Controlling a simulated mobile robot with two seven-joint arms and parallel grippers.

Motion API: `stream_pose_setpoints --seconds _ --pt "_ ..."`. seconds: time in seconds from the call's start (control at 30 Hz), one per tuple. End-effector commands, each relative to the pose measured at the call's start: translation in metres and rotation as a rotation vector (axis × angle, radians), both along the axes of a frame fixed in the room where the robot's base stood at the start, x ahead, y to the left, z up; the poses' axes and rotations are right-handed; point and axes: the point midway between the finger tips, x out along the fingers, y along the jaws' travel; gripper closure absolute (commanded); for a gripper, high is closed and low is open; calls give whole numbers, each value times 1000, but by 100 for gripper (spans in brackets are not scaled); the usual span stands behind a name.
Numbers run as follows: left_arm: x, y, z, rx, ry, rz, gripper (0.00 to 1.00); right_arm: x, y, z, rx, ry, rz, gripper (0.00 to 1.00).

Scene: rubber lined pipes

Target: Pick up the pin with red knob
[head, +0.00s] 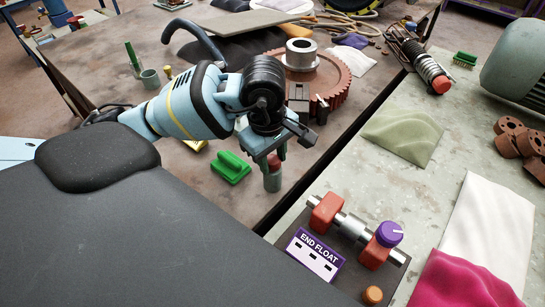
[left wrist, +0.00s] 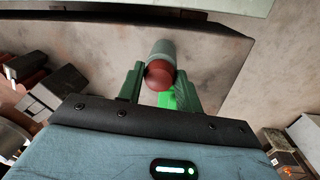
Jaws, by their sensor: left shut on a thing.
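The pin with red knob (head: 272,182) has a grey-green cylindrical body with a round dark-red knob on top. In the head view it is below my left gripper (head: 272,158), near the front edge of the brown table. In the left wrist view the pin (left wrist: 160,50) lies between the two green fingers of my left gripper (left wrist: 160,85), its red knob towards the camera. The left gripper is shut on it. I cannot tell whether the pin's lower end touches the table. My right gripper is not in view.
A large red-brown gear (head: 335,78) lies behind the gripper. Right of a gap between tables stands the END FLOAT fixture (head: 345,225) with a purple knob. A green cloth (head: 402,135) lies beyond it.

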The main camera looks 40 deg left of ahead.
Motion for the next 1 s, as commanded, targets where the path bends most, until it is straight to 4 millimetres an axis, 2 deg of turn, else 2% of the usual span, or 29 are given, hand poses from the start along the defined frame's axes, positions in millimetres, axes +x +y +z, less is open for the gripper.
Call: stream_pose_setpoints --seconds 0.17,0.27,0.7,0.8,1.0 --pt "0 0 3 0 -2 0 88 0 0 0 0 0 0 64" --pt "1 0 13 -2 -5 -1 88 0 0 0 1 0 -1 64" --pt "1 0 89 0 -5 0 88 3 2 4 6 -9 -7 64" --pt "1 0 98 0 -4 1 88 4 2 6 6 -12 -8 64" --pt "0 0 101 0 0 1 88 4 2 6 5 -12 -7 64"
